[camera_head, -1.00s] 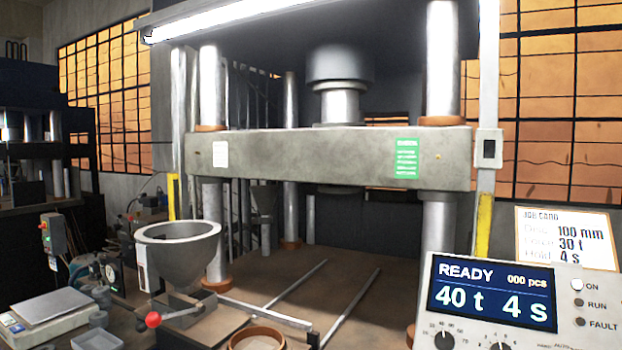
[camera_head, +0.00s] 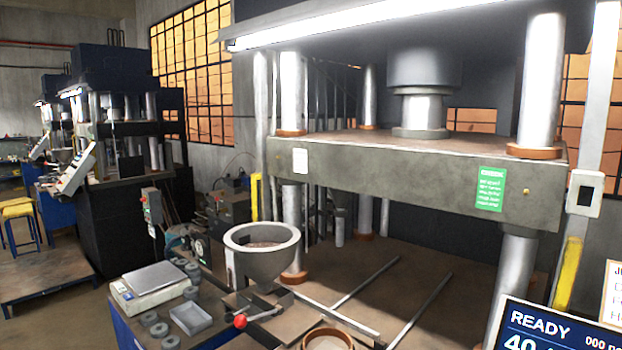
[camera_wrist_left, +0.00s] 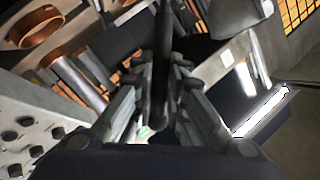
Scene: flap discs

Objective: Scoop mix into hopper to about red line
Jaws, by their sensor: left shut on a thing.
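The grey funnel-shaped hopper (camera_head: 265,266) stands upright on a metal base in front of the press in the head view. Brownish mix (camera_head: 263,244) shows inside its bowl; I cannot make out a red line. A lever with a red knob (camera_head: 240,321) sticks out below it. My left gripper (camera_wrist_left: 160,80) shows only in the left wrist view, with its fingers shut on a dark rod-like handle (camera_wrist_left: 163,45). The scoop end of this handle cannot be made out. My right gripper is in neither view.
A scale (camera_head: 150,288), a small grey tray (camera_head: 191,318) and several grey discs (camera_head: 158,330) lie left of the hopper. An orange-brown ring (camera_head: 328,337) sits at the front. The control panel (camera_head: 545,328) is at lower right. Rails cross the press bed (camera_head: 385,283).

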